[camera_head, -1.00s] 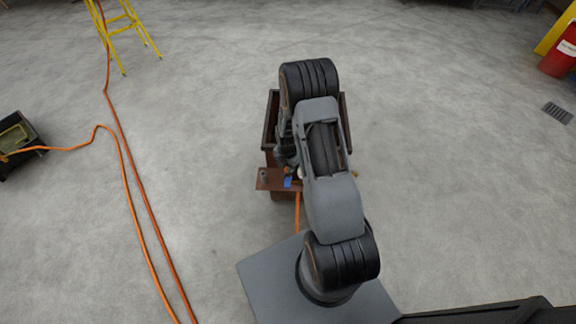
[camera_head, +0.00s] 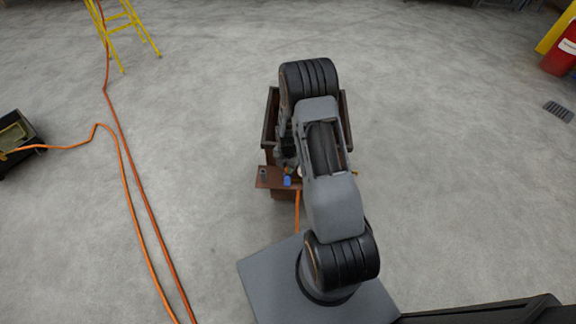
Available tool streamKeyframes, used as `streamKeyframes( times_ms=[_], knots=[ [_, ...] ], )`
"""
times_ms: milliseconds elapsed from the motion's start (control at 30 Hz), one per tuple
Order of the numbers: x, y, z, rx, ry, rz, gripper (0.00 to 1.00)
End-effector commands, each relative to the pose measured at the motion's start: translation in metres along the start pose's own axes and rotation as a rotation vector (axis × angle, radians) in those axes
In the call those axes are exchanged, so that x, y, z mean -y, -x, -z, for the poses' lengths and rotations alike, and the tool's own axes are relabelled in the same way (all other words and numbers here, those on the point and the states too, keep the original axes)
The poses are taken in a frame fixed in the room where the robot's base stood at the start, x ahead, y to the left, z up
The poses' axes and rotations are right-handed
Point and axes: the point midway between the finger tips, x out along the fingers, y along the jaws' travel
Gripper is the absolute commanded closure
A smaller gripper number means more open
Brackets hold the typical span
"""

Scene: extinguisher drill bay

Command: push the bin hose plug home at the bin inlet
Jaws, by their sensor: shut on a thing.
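The bin (camera_head: 268,118) is a dark brown open box on the floor, mostly hidden behind my arm. A brown plate (camera_head: 265,177) juts out at its near side. A small blue part (camera_head: 287,181) shows at this plate, and I cannot tell whether it is the plug or a part of the inlet. An orange hose (camera_head: 297,212) runs from the plate down towards my base. My gripper (camera_head: 286,166) is just above the plate, largely hidden by my arm. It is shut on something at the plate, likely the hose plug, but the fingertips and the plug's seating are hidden.
A yellow ladder (camera_head: 128,28) stands at the back left. A red extinguisher (camera_head: 560,55) is at the far right. Floor around the bin is clear.

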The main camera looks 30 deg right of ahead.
Motion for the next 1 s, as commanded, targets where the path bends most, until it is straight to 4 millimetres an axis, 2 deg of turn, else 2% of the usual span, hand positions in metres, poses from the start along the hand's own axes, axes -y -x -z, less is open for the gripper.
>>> streamKeyframes(
  times_ms=[467,1000],
  knots=[
    [0.0,-0.0001,-0.0001,0.0,0.0,0.0,0.96],
    [-0.0001,-0.0088,-0.0001,0.0,0.0,0.0,0.96]
  ],
)
